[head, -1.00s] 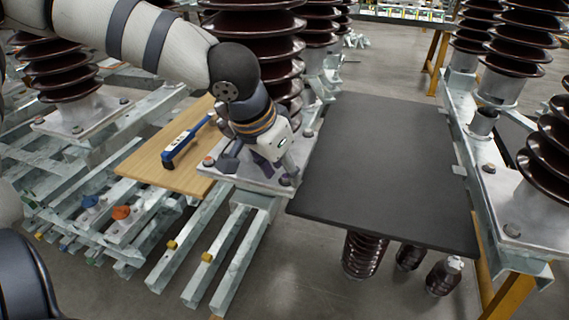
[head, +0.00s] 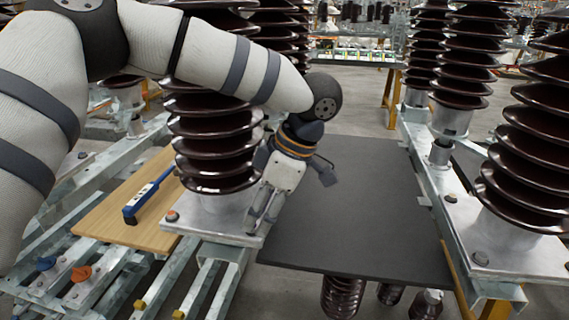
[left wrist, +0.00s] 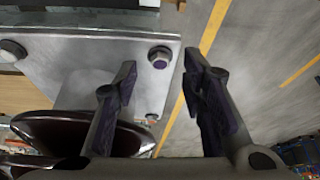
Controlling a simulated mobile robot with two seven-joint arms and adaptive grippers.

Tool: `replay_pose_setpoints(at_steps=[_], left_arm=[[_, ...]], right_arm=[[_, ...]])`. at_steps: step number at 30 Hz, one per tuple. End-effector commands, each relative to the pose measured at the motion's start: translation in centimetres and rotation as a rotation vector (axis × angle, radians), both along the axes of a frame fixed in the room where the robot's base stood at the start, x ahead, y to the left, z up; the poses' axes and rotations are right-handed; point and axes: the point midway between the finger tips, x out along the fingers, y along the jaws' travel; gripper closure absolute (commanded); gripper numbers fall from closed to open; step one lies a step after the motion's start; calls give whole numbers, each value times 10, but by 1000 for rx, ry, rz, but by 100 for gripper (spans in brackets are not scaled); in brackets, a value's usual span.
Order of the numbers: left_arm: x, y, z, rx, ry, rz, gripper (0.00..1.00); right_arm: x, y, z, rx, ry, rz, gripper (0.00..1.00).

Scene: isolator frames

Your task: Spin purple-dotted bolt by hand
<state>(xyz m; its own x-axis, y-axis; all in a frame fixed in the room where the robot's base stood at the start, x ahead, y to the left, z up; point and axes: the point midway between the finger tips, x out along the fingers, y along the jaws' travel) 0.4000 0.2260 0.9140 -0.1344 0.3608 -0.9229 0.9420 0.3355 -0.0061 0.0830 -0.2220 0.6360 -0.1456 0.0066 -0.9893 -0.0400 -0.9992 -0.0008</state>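The purple-dotted bolt (left wrist: 160,58) is a hex head near a corner of a grey metal base plate (left wrist: 60,55) in the left wrist view. My left gripper (left wrist: 160,70) is open, with the bolt just beyond its fingertips and between them in the picture; no contact shows. In the head view the left gripper (head: 260,222) points down at the right side of the plate (head: 205,222), beside the brown ribbed insulator (head: 212,145). The bolt is hard to make out there, near the fingers. My right gripper is not in view.
A blue-handled tool (head: 150,195) lies on a wooden board (head: 100,222) to the left. A dark flat panel (head: 350,220) is right of the plate. More insulators (head: 530,150) stand at the right. Another bolt (left wrist: 12,50) sits at the plate's left in the wrist view.

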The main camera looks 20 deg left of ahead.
Motion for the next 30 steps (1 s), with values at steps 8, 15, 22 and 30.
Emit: replay_pose_setpoints(at_steps=[8,15,22,30], left_arm=[[10,-25,64,0,-5,-7,62],[13,-36,93,-1,-4,-9,62],[13,-37,96,-1,-5,-10,62],[13,-37,96,-1,-5,-10,62]], right_arm=[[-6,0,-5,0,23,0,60],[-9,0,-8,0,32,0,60],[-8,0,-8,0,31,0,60],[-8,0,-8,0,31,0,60]])
